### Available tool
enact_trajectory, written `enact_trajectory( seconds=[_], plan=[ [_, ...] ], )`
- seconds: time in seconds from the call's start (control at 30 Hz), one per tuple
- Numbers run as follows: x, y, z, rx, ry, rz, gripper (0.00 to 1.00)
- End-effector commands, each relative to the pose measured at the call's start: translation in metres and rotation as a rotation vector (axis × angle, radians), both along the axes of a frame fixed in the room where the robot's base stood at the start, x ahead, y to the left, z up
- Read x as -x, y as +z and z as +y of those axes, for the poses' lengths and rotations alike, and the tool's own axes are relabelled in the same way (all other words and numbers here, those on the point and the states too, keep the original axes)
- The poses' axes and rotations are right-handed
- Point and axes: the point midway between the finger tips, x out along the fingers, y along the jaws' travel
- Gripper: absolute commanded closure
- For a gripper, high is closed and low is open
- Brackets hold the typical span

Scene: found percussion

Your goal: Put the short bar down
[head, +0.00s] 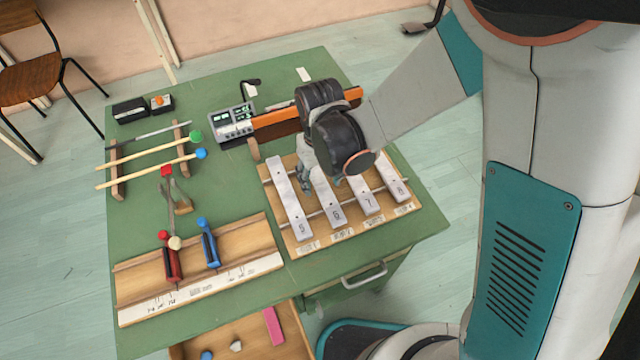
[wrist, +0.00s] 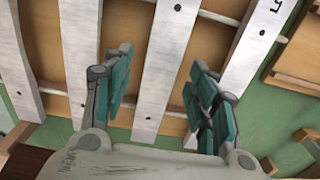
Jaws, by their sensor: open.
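The bars marked 5 (head: 291,205), 6 (head: 329,205), 7 (head: 367,204) and 8 (head: 397,189) lie side by side across the rails of a wooden frame (head: 310,244). The bar marked 8 looks the shortest and lies at the right end; in the wrist view it seems to be the one at the far left (wrist: 22,70). My gripper (head: 306,186) is low over the frame near bars 5 and 6. In the wrist view my gripper (wrist: 158,65) is open, with one pale bar (wrist: 168,50) running between its fingers. Nothing is held.
A wooden tray (head: 140,280) with red and blue clamp-like tools stands front left. Mallets (head: 150,165) lie on a rack at the left. A grey electronic box (head: 232,123) and an orange-edged board (head: 275,119) are behind the frame.

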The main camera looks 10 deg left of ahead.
Motion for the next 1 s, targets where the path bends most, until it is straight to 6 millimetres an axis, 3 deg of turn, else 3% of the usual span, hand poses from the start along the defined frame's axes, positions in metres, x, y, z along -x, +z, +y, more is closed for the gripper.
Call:
enact_trajectory(
  seconds=[0.2, 0.43, 0.77, 1.0],
  plan=[
    [0.000, 0.000, 0.000, 0.000, 0.000, 0.000, 0.49],
    [0.000, 0.000, 0.000, 0.000, 0.000, 0.000, 1.00],
    [0.000, 0.001, 0.000, 0.000, 0.000, 0.000, 1.00],
    [0.000, 0.017, 0.000, 0.000, 0.000, 0.000, 1.00]
  ],
)
